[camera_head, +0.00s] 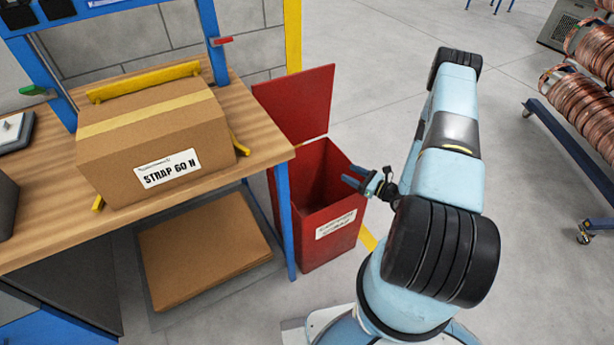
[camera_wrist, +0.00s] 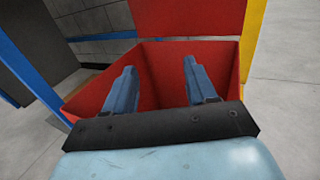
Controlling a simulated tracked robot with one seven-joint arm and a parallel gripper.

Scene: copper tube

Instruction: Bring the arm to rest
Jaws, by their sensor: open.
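My gripper (camera_head: 361,179) is at the end of my light blue arm, which is raised and bent in the head view. It is above the right side of the open red bin (camera_head: 330,195). In the wrist view, the two blue fingers of my gripper (camera_wrist: 157,75) are apart with nothing between them. They point toward the bin's inside, and the red bin (camera_wrist: 165,55) fills the space beyond them. The bin's floor is mostly hidden.
A wooden workbench (camera_head: 225,150) bears a cardboard box (camera_head: 155,130) labelled "STRAP 60 N" with yellow pieces around it. Flat cardboard (camera_head: 200,250) lies beneath. A blue-framed rack (camera_head: 570,140) holds copper coils (camera_head: 590,105) at right. Grey floor (camera_head: 370,60) is clear between.

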